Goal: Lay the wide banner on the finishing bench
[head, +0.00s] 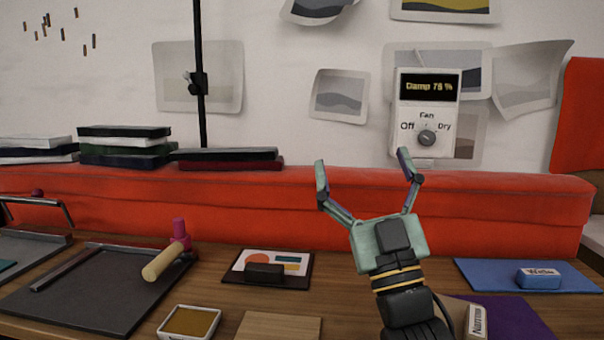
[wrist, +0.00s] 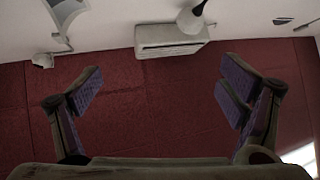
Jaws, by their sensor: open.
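I cannot pick out a wide banner in either view. A wooden bench top (head: 222,285) runs across the front of the head view; I cannot tell whether it is the finishing bench. My gripper (head: 364,160) is raised over the bench, its two fingers spread wide and pointing up toward the wall, with nothing between them. In the wrist view my gripper (wrist: 162,78) is also open and empty, in front of a dark red surface (wrist: 160,115). A white box (wrist: 172,38) shows beyond the fingers there.
A red padded ledge (head: 120,212) bears stacked books (head: 122,147). A fan control (head: 428,115) reads "Damp 76 %".

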